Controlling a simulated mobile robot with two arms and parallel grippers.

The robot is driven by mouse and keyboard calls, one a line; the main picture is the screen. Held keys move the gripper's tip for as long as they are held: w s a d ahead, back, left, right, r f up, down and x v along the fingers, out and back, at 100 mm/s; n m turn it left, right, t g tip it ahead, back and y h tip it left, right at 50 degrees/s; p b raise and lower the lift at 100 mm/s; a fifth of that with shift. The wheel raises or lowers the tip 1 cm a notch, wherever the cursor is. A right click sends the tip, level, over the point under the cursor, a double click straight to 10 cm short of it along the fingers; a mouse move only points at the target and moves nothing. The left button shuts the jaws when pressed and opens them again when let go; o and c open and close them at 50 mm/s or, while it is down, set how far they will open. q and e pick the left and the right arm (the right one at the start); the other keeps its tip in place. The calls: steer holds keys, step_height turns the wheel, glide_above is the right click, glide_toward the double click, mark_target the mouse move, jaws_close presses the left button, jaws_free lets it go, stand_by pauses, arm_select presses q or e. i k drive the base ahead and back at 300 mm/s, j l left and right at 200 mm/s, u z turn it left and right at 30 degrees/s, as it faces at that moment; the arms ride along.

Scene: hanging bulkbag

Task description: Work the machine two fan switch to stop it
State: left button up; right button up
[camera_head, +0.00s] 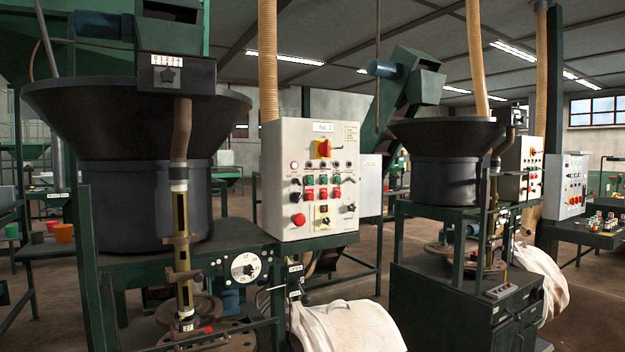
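A cream control panel (310,245) with a plate that seems to read "No. 2" (323,127) stands upright near the middle of the head view. It carries a red and yellow rotary switch (323,149), rows of green and red buttons, a red mushroom button (298,220), a small yellow-backed switch (323,222) and black knobs at the left (296,197) and right (350,208). The labels are too small to read, so I cannot tell which is the fan switch or its setting. Neither of my grippers is in view.
A large dark hopper (140,110) on a green frame stands left of the panel. Bare floor (375,275) shows between the machines.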

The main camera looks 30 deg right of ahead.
mark_target(295, 197)
steer(key=i+l, duration=0.1)
steer(key=l, duration=0.3)
steer(key=l+z, duration=0.1)
steer(key=l, duration=0.35)
steer(key=i+l, duration=0.15)
steer(key=l, duration=0.25)
steer(key=i+l+z, duration=0.1)
steer(key=l, duration=0.3)
